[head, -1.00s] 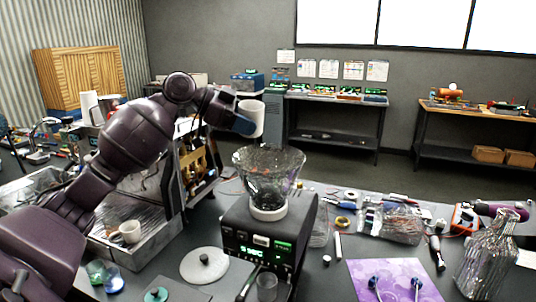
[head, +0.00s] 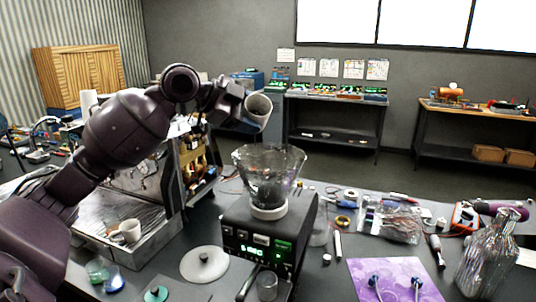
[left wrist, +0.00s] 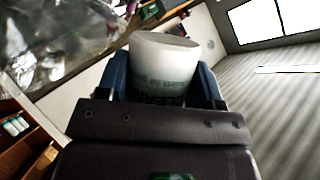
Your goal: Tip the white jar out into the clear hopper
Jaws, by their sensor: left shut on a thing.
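The white jar (head: 259,106) is held in the air by my left gripper (head: 243,122), above and a little left of the clear hopper. It is tilted, with its open mouth turned toward the head camera and the right. The left wrist view shows the white jar (left wrist: 165,68) between the two blue fingers of my left gripper (left wrist: 163,85). The clear hopper (head: 268,168) is a wide glass-like funnel, upright on top of the black grinder (head: 268,232). The jar's contents cannot be made out. My right gripper is not in view.
A grey lid with a knob (head: 204,264) lies left of the grinder. A clear bottle (head: 487,255) and a purple mat (head: 395,280) are at the right.

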